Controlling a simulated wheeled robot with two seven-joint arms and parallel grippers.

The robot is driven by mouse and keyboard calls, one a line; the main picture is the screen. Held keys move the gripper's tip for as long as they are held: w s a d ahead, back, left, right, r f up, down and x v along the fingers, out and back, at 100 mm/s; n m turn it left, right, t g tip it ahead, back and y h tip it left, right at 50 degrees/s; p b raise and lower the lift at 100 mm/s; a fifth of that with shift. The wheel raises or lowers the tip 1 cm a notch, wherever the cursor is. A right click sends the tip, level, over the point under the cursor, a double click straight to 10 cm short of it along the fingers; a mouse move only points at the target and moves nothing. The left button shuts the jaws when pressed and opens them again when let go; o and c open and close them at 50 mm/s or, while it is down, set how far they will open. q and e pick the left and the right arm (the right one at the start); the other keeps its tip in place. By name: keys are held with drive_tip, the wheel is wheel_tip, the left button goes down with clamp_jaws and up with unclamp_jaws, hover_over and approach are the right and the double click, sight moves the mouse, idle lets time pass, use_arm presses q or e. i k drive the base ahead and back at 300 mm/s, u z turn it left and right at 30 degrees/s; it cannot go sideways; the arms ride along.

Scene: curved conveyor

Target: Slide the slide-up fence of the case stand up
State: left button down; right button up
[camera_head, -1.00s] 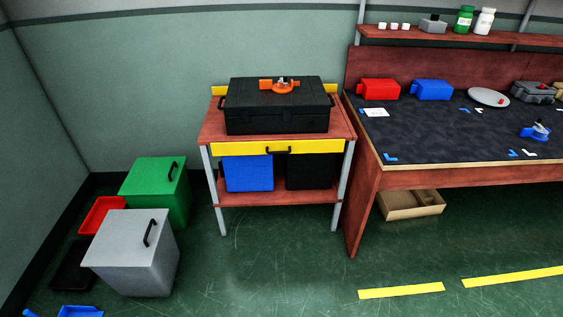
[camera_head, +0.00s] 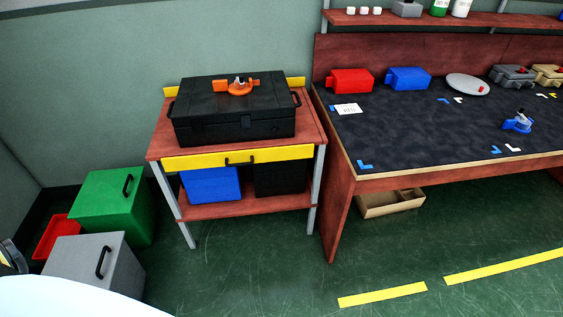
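The case stand (camera_head: 163,146) is a small red-topped table on grey legs, left of the long workbench. Its yellow front fence (camera_head: 200,161) spans the front just under the tabletop edge, with a black handle (camera_head: 241,160) at its middle. It looks lowered, with its top not above the tabletop. A black case (camera_head: 215,131) lies shut on the stand, with an orange tool on its lid. A white link of my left arm shows at the bottom left, with a grey part at the left edge. No gripper fingers are visible.
A blue bin (camera_head: 210,186) and a black bin (camera_head: 280,179) sit on the stand's lower shelf. A green box (camera_head: 107,200), a grey box (camera_head: 85,272) and a red tray (camera_head: 52,236) stand on the floor at left. The workbench (camera_head: 335,180) is close at right. The floor in front is clear.

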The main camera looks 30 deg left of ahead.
sight(240, 157)
drive_tip(key=u, duration=0.05)
drive_tip(key=i, duration=0.8)
drive_tip(key=u, duration=0.9)
drive_tip(key=i, duration=0.35)
drive_tip(key=u, duration=0.3)
